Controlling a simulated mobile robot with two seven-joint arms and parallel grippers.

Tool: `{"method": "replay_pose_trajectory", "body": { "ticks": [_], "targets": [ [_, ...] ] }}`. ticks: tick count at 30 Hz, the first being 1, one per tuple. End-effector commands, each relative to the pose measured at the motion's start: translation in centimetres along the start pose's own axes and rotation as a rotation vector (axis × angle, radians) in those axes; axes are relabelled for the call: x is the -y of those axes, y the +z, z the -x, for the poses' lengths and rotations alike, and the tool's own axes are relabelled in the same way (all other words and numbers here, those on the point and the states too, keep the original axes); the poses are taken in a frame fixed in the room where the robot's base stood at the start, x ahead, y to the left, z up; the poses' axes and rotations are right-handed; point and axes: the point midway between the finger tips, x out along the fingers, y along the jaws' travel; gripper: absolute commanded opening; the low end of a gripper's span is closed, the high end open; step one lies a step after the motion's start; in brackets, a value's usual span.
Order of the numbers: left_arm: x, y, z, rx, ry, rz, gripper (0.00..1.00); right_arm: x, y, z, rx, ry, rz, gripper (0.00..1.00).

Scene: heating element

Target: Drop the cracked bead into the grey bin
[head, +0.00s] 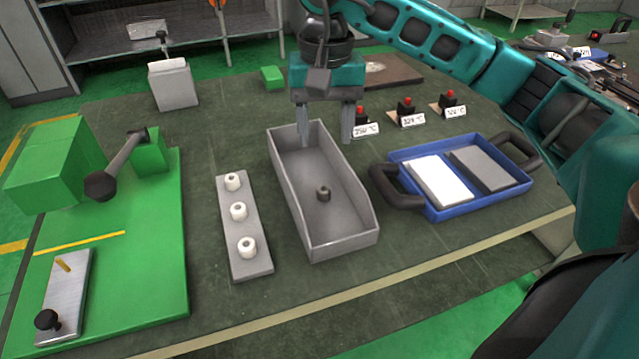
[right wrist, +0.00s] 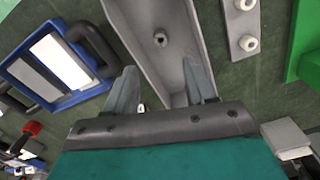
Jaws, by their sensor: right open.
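The grey bin (head: 355,240) stands in the middle of the table. A small dark grey bead (head: 323,193) lies on its floor, and I cannot make out a crack on it. The bead also shows inside the bin in the right wrist view (right wrist: 160,39). My right gripper (head: 326,140) is open and empty above the far end of the bin, fingers pointing down. Its spread fingers also show in the right wrist view (right wrist: 160,88). My left gripper is not in view.
A grey strip (head: 254,262) with white beads (head: 238,211) lies left of the bin. A blue tray (head: 436,214) with black handles is to the right. Red-buttoned labelled blocks (head: 406,112) stand behind it. A green fixture (head: 150,270) with a lever fills the left side.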

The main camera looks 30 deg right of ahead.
Motion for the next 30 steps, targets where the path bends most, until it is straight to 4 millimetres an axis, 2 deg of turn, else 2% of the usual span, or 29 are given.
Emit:
{"method": "replay_pose_trajectory", "body": {
  "ticks": [5, 12, 18, 23, 30],
  "targets": [
    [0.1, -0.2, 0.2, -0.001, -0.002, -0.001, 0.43, 0.1, -0.1, 2.9, -0.005, -0.004, 0.000, 0.55],
    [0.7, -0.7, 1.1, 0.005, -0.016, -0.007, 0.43, 0.0, -0.1, 8.2, -0.006, -0.003, -0.002, 0.55],
    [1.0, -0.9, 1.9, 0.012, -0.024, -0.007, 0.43, 0.0, 0.0, 11.2, -0.003, -0.002, -0.001, 0.55],
    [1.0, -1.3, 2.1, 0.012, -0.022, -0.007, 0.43, 0.0, 0.0, 12.4, -0.002, -0.002, 0.000, 0.55],
    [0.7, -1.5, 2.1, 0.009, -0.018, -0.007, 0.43, 0.0, 0.0, 12.6, 0.000, -0.001, 0.000, 0.55]
  ]
}}
